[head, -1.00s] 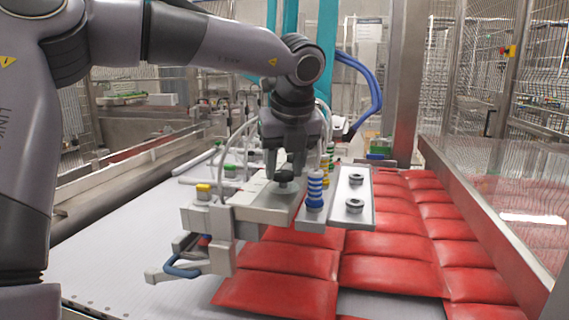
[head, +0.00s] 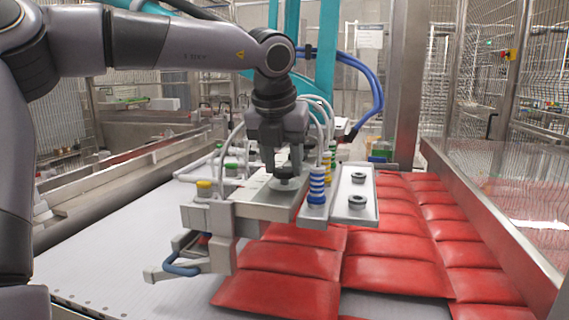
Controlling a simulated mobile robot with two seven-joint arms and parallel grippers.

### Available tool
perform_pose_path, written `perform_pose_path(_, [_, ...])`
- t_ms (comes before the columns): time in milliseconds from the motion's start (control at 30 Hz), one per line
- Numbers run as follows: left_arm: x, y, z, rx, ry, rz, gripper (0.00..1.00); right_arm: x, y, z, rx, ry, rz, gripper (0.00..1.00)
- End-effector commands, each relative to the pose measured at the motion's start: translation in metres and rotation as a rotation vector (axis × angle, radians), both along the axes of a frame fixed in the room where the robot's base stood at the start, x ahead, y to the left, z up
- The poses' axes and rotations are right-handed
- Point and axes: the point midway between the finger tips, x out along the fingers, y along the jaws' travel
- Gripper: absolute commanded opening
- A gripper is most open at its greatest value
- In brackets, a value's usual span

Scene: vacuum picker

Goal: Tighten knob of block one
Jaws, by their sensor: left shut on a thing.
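The vacuum picker's long grey block (head: 262,206) lies level above the conveyor. A small dark knob (head: 284,173) stands on its top, above a pale round base. My left gripper (head: 282,170) points straight down from above and is shut on the knob. The fingers partly hide the knob. I cannot tell from a label which block is block one. My right gripper is out of view.
A blue-and-white ribbed suction cup (head: 317,186) stands right of the block. Beyond it is a metal plate (head: 354,218) with two dark round fittings. Red pouches (head: 393,272) lie below on the white conveyor (head: 120,240). A steel-framed guard (head: 490,215) borders the right side.

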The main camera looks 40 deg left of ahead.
Motion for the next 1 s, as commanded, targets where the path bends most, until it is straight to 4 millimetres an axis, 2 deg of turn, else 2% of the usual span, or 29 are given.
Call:
perform_pose_path(267, [-0.001,0.003,0.003,-0.003,-0.004,-0.263,0.13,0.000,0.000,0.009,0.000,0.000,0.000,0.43])
perform_pose_path(800, [0.000,0.008,0.004,-0.004,-0.003,-0.774,0.13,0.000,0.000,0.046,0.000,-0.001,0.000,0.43])
perform_pose_path(1000, [0.001,0.010,0.003,-0.002,-0.004,-0.963,0.13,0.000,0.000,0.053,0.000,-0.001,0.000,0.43])
